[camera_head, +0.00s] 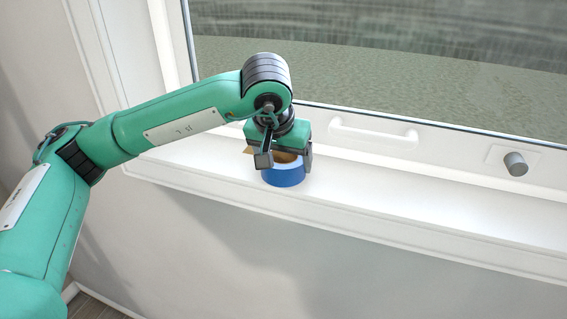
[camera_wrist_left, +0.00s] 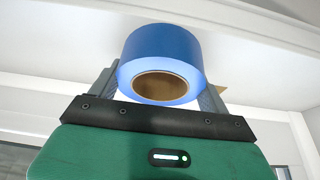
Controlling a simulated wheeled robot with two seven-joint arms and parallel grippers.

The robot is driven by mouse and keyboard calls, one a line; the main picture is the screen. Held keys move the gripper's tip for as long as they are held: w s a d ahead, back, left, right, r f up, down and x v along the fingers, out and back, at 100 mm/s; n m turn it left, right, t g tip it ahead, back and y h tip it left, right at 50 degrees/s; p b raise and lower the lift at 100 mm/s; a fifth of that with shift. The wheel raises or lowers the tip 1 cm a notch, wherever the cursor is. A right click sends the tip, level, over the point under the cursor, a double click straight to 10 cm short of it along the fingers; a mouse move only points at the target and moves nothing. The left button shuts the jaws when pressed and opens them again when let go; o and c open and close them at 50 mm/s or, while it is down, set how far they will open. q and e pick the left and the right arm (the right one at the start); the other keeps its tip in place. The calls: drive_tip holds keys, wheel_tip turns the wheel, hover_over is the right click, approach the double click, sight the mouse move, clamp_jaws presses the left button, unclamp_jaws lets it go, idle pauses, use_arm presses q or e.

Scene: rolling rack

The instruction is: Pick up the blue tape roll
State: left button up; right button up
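The blue tape roll (camera_head: 284,176) has a brown cardboard core and is at the white window sill. I cannot tell whether it rests on the sill or is slightly raised. My left gripper (camera_head: 286,158) comes down over it from above, with one finger on each side of the roll. In the left wrist view the roll (camera_wrist_left: 160,50) fills the space between the fingers. Whether both fingers press on it is unclear. My right gripper is not in view.
The white sill (camera_head: 400,228) is clear to the right of the roll. Behind it is the window frame with a white handle (camera_head: 372,132) and a grey knob (camera_head: 515,163). A small tan piece (camera_wrist_left: 221,89) shows beside the roll; it is mostly hidden.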

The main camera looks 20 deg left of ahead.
use_arm(q)
drive_tip(key=shift+c, duration=1.1)
drive_tip(key=shift+r, duration=0.15)
